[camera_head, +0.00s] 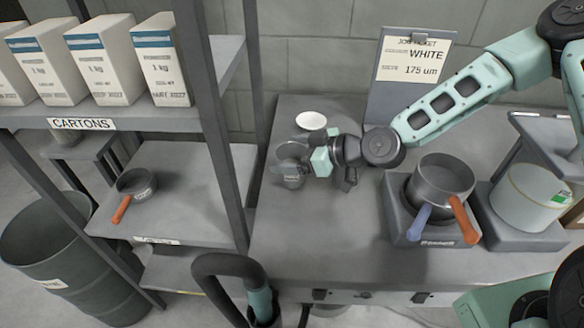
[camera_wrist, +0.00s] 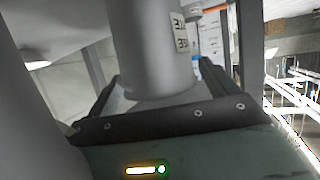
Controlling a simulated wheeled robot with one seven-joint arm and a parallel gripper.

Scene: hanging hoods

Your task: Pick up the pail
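A small grey metal vessel (camera_head: 291,168), which I take to be the pail, stands on the grey workbench, left of centre. My gripper (camera_head: 290,172) reaches it from the right and partly hides it. The vessel's far side is hidden.
A white bowl-like vessel (camera_head: 311,121) stands just behind. To the right are a stand with a grey pot (camera_head: 443,180) with orange and blue handles, and a white tub (camera_head: 532,196). A ticket board (camera_head: 413,70) stands behind. A shelf post (camera_head: 205,110) rises left. The front bench is clear.

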